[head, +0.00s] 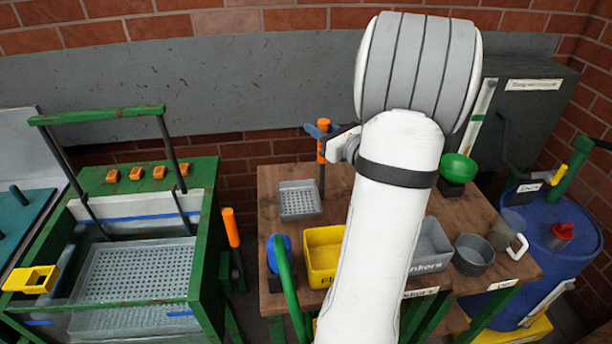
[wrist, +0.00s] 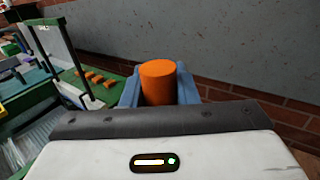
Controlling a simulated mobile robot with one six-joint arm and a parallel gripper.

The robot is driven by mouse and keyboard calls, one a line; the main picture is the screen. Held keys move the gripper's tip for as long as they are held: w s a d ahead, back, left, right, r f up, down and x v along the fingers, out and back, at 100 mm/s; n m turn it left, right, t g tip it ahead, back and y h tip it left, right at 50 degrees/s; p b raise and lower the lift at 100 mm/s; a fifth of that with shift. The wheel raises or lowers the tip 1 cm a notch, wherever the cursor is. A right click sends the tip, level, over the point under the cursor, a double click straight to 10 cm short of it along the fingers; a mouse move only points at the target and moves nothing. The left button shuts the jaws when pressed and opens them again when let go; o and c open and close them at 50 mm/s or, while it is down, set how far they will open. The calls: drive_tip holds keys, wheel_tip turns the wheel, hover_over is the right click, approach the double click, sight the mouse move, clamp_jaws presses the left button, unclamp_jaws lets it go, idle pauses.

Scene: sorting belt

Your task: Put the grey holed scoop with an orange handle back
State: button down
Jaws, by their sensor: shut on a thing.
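The grey holed scoop (head: 300,201) has a square perforated pan and a dark upright rod with an orange handle (head: 322,152). My gripper (head: 322,130) is shut on the orange handle near its top, with one blue finger on each side. In the wrist view the orange handle's top (wrist: 158,82) stands between the blue fingers; the pan is hidden there. In the head view the pan appears over the left back part of the wooden table (head: 275,215). I cannot tell whether it touches the table top.
A yellow bin (head: 322,258), a blue cup (head: 280,245), a grey bin (head: 432,248) and a round grey bowl (head: 473,254) stand on the table. A green-framed wash tank (head: 205,250) is left, with another orange handle (head: 231,228) beside it. A blue barrel (head: 560,265) is right.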

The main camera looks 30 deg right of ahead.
wheel_tip(320, 180, down, 3)
drive_tip(key=shift+d+r, duration=0.1)
drive_tip(key=shift+r, duration=0.05)
drive_tip(key=shift+s+f, duration=0.15)
drive_tip(key=shift+f, duration=2.05)
drive_tip(key=shift+f, duration=0.15)
drive_tip(key=c, duration=1.1)
unclamp_jaws()
drive_tip(key=shift+c, duration=0.2)
